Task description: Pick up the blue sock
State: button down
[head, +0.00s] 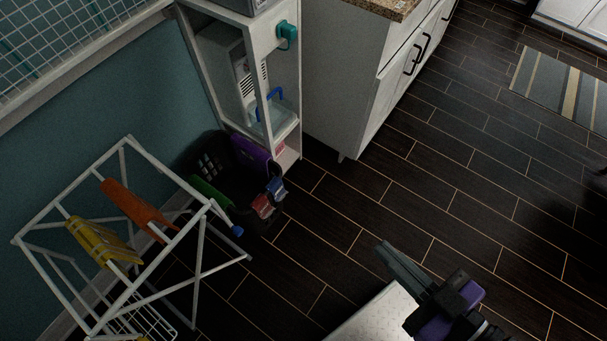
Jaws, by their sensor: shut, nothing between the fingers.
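A small blue item (277,188), which looks like the blue sock, hangs at the right rim of a dark laundry basket (212,160). A red item (263,206) hangs beside it. The blue item is small and dim, so its exact shape is hard to tell. My gripper (386,250) is at the lower right, in front of and to the right of the basket, well apart from the blue item. Its grey fingers are together and empty.
A white drying rack (198,255) with orange (138,208) and yellow (98,242) cloths stands left of the basket. A white shelf unit (287,150) stands behind it. A white cabinet (345,90) is right of that. Dark floor (340,215) between basket and gripper is clear.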

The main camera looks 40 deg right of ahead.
aim_at(276, 187)
jog(key=i+j+u, duration=0.3)
jog(key=j, duration=0.25)
jog(key=i+j+u, duration=0.3)
jog(key=i+j, duration=0.15)
